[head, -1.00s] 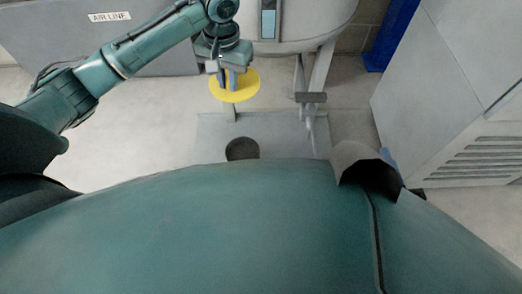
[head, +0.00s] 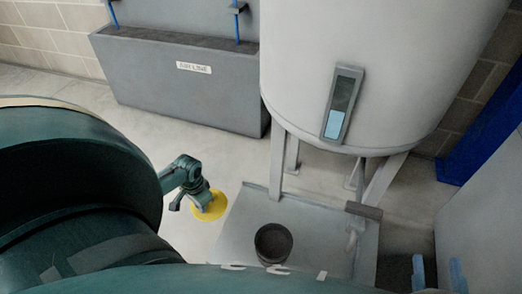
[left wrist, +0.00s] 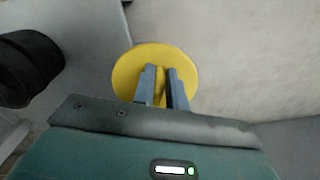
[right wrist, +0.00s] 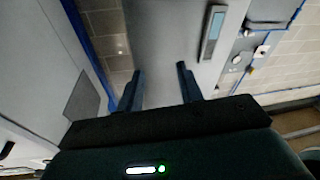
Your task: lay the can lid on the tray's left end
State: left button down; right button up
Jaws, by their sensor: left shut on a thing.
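The yellow can lid (head: 211,207) is a round disc held by my left gripper (head: 203,201). In the head view it appears just left of the grey tray (head: 330,222), near its left edge. In the left wrist view the lid (left wrist: 127,75) sits between the two blue fingers (left wrist: 160,80), with part of the tray (left wrist: 90,35) at upper left. I cannot tell its height above the floor. My right gripper (head: 437,272) is at the lower right of the head view; the right wrist view shows its fingers (right wrist: 160,85) apart and empty.
A dark round can (head: 273,243) stands on the tray, right of the lid. A grey cabinet (head: 180,85) stands behind. Bare floor lies left of the tray.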

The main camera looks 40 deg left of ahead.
pick_arm(q)
jog(key=d+f, duration=0.1)
jog(key=w+d+f+b, duration=0.1)
jog(key=d, duration=0.1)
jog(key=d+f+b, duration=0.1)
jog(key=d, duration=0.1)
jog(key=shift+w, duration=0.3)
jog(key=d, duration=0.1)
jog(key=w+d+f+b, duration=0.1)
jog(key=d, duration=0.1)
jog(key=d+f+b, duration=0.1)
jog(key=shift+w+d+f, duration=0.15)
jog(key=shift+w+d, duration=0.15)
jog(key=shift+d, duration=0.1)
jog(key=d+f+b, duration=0.1)
jog(key=w+d+f+b, duration=0.1)
jog(key=shift+d+f, duration=0.1)
jog(key=shift+d, duration=0.3)
jog(key=shift+d+f, duration=0.25)
jog(key=shift+d, duration=0.15)
jog(key=c, duration=1.9)
grip_release()
jog(key=shift+f, duration=0.1)
jog(key=o, duration=0.5)
pick_arm(e)
jog(key=shift+w+a+r+m+t+y, duration=0.1)
jog(key=shift+w+a+m+t+y, duration=0.1)
jog(key=shift+a+m+t+y, duration=0.45)
jog(key=shift+d+g, duration=0.2)
jog(key=shift+g, duration=0.05)
